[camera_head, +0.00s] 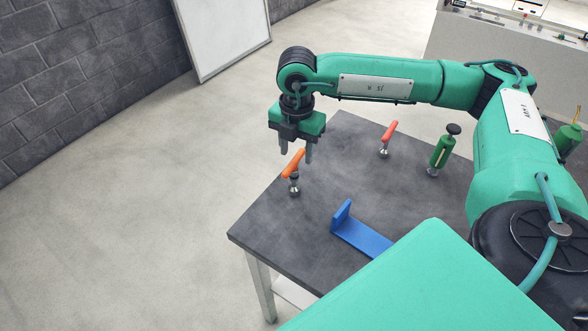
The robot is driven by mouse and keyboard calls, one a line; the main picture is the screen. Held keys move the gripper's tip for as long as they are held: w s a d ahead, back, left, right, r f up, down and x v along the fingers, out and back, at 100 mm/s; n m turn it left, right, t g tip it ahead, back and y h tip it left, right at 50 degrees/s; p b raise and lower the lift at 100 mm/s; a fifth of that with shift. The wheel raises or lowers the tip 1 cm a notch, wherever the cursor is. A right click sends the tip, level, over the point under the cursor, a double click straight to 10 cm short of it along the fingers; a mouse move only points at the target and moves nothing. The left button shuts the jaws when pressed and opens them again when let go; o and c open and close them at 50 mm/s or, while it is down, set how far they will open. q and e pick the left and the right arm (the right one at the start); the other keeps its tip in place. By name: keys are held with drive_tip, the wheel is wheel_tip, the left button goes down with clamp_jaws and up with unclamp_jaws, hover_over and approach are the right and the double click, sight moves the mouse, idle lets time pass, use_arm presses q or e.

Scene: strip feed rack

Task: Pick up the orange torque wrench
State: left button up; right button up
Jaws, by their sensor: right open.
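The orange torque wrench (293,164) stands near the left edge of the dark table, its orange handle tilted over a dark and metal base. My right gripper (296,153) is open and points down over it. Its two fingers show on either side of the handle's upper end, and I cannot tell whether they touch it. A similar tool with a redder handle (389,132) stands farther back on the table. My left gripper is not in view.
The dark table (275,222) also holds a green tool with a black knob (442,150) and a blue angled bracket (361,235). A white board (222,32) leans by the brick wall at the back left. The floor left of the table is clear.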

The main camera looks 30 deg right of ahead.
sight(294, 160)
wheel_tip(294, 160, down, 2)
drive_tip(key=shift+w, duration=0.15)
drive_tip(key=shift+f+p, duration=0.45)
drive_tip(key=f, duration=0.2)
drive_tip(key=f+p, duration=0.1)
drive_tip(key=shift+w+f, duration=0.35)
drive_tip(key=shift+f, duration=0.4)
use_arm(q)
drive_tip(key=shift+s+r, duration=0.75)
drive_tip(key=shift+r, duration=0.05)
use_arm(e)
clamp_jaws()
